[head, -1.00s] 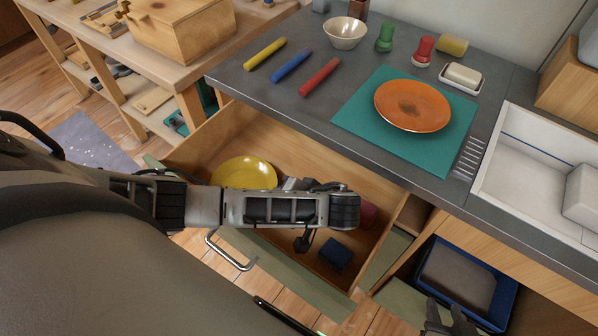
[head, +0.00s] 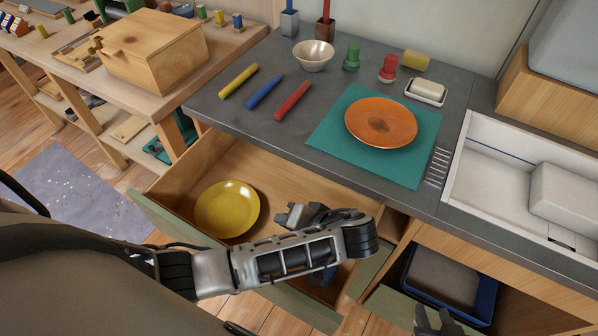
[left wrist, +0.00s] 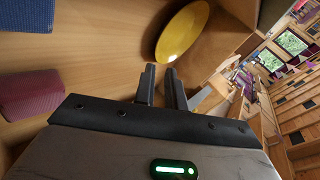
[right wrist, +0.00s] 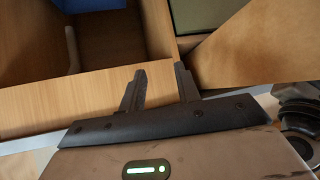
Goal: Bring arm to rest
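My left arm reaches in from the left, across the front of the open drawer (head: 165,190). My left gripper (head: 290,214) is over the drawer, right of the yellow plate (head: 228,209). In the left wrist view, the left gripper (left wrist: 163,88) has its fingers apart with nothing between them, and the yellow plate (left wrist: 182,32) lies beyond the tips. My right gripper (head: 434,320) is at the bottom edge of the head view, by the open lower cabinet. In the right wrist view, the right gripper (right wrist: 160,82) has its fingers spread and empty, close to a wooden edge.
The grey counter (head: 225,115) holds an orange plate (head: 381,122) on a teal mat (head: 325,140), a bowl (head: 313,55) and several small items. A blue tray (head: 482,306) sits in the lower cabinet. A white sink (head: 480,180) is at right. Open floor lies at left.

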